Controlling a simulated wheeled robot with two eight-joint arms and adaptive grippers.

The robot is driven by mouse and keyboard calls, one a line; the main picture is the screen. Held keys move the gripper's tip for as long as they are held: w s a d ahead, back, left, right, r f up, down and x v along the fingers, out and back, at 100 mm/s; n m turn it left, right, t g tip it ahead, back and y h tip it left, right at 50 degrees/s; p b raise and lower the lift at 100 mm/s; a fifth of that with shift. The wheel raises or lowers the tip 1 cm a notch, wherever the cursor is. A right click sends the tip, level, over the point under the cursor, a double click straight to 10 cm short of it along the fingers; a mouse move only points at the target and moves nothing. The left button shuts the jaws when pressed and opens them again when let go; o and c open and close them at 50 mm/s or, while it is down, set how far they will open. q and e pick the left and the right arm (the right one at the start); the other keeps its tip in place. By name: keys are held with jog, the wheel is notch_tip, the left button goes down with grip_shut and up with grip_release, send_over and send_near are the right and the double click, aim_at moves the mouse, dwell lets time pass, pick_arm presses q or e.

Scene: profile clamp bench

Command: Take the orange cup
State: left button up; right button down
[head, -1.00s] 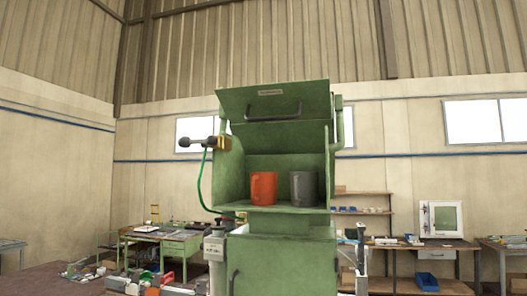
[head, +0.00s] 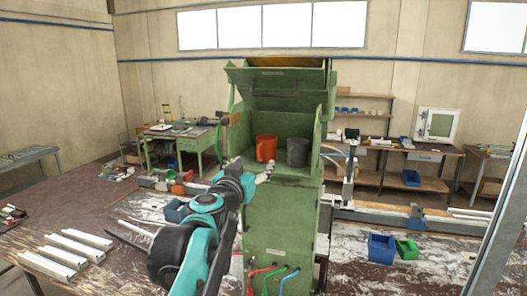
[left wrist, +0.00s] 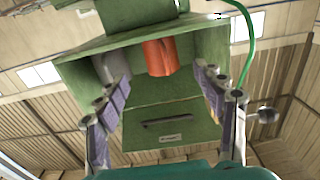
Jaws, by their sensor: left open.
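The orange cup (head: 265,147) stands upright inside the open green cabinet (head: 273,118), left of a dark grey cup (head: 297,152). My left gripper (head: 268,168) is at the cabinet's front, just below and in front of the orange cup. In the left wrist view, which looks upside down, the orange cup (left wrist: 160,57) shows beyond the two spread fingers of my left gripper (left wrist: 163,92). The gripper is open and empty, apart from the cup. The grey cup (left wrist: 112,66) is partly hidden behind one finger. My right gripper is not in view.
The cabinet's lid (head: 275,88) is raised, with side walls around the cups. A green hose (left wrist: 246,40) hangs beside the cabinet. White profiles (head: 70,250) lie on the left bench, and a blue bin (head: 381,248) stands at right.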

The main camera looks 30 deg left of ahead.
aim_at(264, 153)
pick_arm(q)
jog(key=b+x, duration=0.1)
jog(key=x, duration=0.5)
jog(key=shift+w+f, duration=0.15)
jog(key=shift+x, duration=3.45)
grip_shut()
